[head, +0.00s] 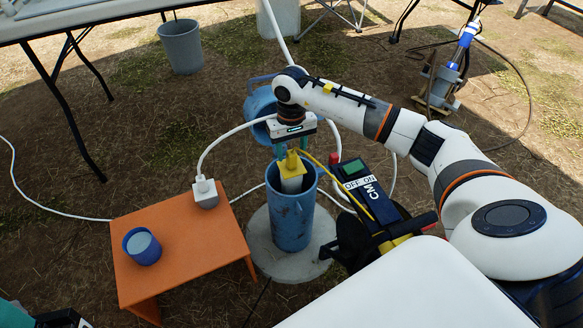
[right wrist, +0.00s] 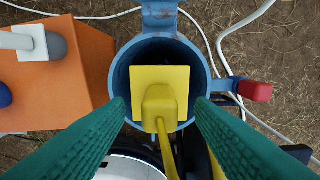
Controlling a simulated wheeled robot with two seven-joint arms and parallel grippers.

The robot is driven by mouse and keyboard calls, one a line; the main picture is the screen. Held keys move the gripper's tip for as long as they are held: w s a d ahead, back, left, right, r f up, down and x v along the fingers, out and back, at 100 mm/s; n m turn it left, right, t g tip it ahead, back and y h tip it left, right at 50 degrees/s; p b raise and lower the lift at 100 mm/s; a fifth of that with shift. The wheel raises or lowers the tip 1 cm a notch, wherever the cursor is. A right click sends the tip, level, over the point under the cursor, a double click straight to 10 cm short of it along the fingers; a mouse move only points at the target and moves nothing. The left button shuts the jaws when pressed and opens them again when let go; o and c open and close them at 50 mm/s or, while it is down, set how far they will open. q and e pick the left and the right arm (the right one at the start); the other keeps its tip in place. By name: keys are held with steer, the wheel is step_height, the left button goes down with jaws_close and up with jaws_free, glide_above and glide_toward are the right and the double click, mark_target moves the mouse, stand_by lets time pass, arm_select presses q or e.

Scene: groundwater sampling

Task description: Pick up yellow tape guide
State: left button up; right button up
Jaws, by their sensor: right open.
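The yellow tape guide (head: 291,163) sits at the mouth of the upright blue well pipe (head: 290,220). In the right wrist view its square yellow plate (right wrist: 145,78) lies within the blue rim (right wrist: 118,75), with a raised yellow block and a yellow tape running from it toward the camera. My right gripper (head: 291,148) is open just above the guide. In the right wrist view its green fingers (right wrist: 160,110) stand on either side of the guide, with a gap at both sides. At the head view's bottom left corner, a cut-off teal and grey part (head: 14,314) seems to be my left gripper.
An orange stand (head: 175,235) left of the pipe holds a blue cup (head: 142,246) and a white-capped grey probe (head: 206,192). The pipe's blue lid (head: 262,105) is open behind. White hoses run around it.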

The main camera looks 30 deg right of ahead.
mark_target(292, 166)
step_height(292, 166, down, 3)
steer(key=shift+s+f+b, duration=0.1)
steer(key=shift+b, duration=0.4)
steer(key=shift+f, duration=0.15)
